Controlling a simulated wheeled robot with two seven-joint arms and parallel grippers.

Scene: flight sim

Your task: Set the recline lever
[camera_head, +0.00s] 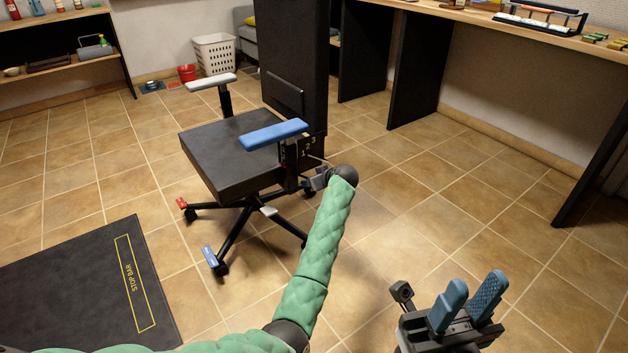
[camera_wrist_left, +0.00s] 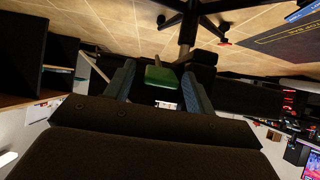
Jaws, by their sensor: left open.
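The office chair (camera_head: 235,150) stands on the tiled floor in the head view, with a black seat and back and one blue armrest (camera_head: 273,135). A green paddle-like handle (camera_wrist_left: 160,76), which looks like the recline lever, shows in the left wrist view. My left gripper (camera_wrist_left: 157,86) is open, with its two fingers on either side of the green handle; I cannot tell if they touch it. In the head view my left gripper reaches the chair's side below the blue armrest, and the lever is hidden. My right gripper (camera_head: 468,302) is open and empty at the lower right, away from the chair.
A dark mat (camera_head: 75,285) with a yellow "STOP BAR" box lies at the lower left. A wooden desk (camera_head: 490,22) with dark legs runs along the right. A white basket (camera_head: 214,53) and red bucket (camera_head: 187,73) stand behind. The floor right of the chair is clear.

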